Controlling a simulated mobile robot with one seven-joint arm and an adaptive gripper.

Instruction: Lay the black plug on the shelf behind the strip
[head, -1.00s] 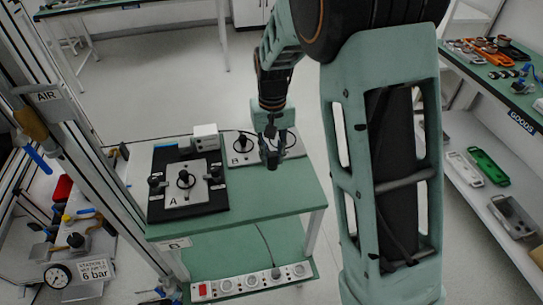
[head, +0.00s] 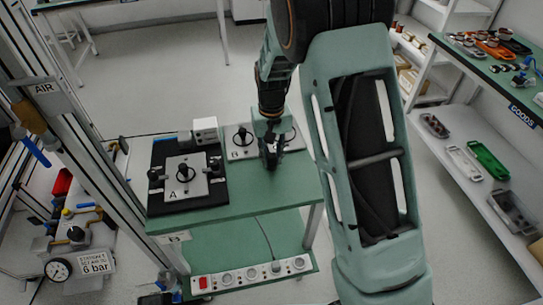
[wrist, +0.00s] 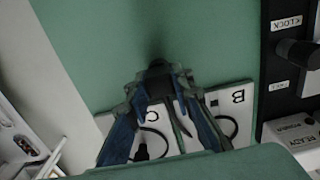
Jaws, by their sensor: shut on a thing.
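A black plug (head: 276,267) stands in the white power strip (head: 240,279) at the front of the lower shelf, with a cable running back from it. The green lower shelf (head: 225,250) is bare behind the strip apart from that cable. My gripper (head: 270,162) is above the back right part of the green table top, well above and behind the strip. In the wrist view its blue fingers (wrist: 160,85) are shut on a small dark piece (wrist: 158,68). I cannot tell what that piece is. Neither the strip nor its plug can be made out in the wrist view.
Plate A (head: 186,185) on a black base takes up the table's left part. Plate B (head: 240,150) and a white box (head: 205,130) stand at the back. Plate C (wrist: 150,130) lies near the fingers. A metal frame post (head: 85,140) rises at left. The table's front right is clear.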

